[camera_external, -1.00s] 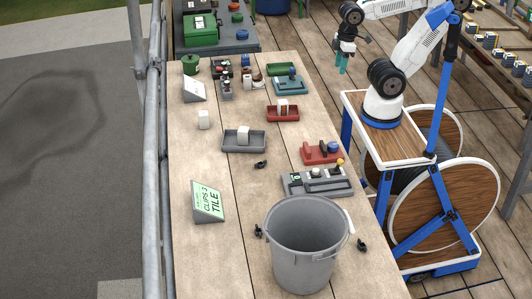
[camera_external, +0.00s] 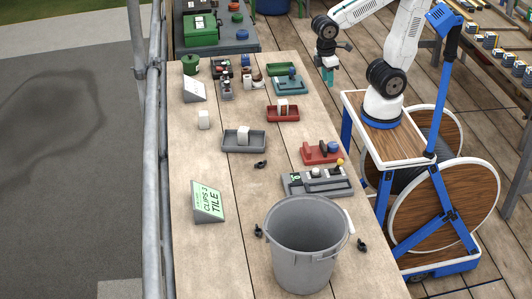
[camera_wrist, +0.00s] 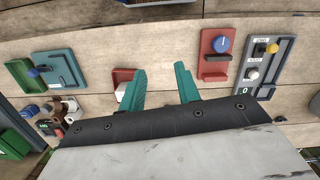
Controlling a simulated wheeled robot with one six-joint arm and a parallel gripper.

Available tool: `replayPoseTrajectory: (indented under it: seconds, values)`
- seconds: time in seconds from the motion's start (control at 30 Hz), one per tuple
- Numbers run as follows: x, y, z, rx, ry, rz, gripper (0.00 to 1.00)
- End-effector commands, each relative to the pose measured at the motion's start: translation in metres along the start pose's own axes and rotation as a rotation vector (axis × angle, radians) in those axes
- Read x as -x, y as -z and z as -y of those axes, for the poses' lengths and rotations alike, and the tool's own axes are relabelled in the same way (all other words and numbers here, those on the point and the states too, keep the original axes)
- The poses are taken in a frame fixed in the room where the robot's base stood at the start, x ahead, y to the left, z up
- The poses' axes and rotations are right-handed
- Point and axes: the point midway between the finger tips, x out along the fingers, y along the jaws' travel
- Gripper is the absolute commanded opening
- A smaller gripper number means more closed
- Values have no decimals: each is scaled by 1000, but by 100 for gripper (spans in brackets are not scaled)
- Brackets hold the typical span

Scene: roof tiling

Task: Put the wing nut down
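My gripper (camera_external: 329,76) has teal fingers pointing down, beyond the right edge of the long wooden table (camera_external: 215,270). In the wrist view its fingertips (camera_wrist: 160,85) stand apart, with no object visible between them. I cannot make out a wing nut for certain. Small dark pieces lie on the table: one near the grey tray (camera_external: 261,164), one left of the bucket (camera_external: 258,231) and one right of it (camera_external: 362,245). They are too small to identify.
A grey bucket (camera_external: 305,255) stands at the near end. Around the table are a red tray with a blue knob (camera_external: 313,156), a slotted grey holder (camera_external: 297,188), a teal tray (camera_external: 290,91), a small red tray (camera_external: 283,117) and a "CLIPS 3 TILE" sign (camera_external: 207,202).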

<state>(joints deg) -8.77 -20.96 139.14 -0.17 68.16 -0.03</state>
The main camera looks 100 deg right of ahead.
Motion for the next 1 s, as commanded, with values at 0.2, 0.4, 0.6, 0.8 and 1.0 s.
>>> replayPoseTrajectory:
  seconds: [0.2,0.4,0.6,0.8,1.0]
  values:
    - [-27,83,31,95,-12,63,33]
    - [-69,163,69,172,-22,74,33]
    - [-108,233,104,226,-24,29,33]
    - [-101,286,118,237,-12,-101,33]
    - [-121,289,119,238,-11,-110,33]
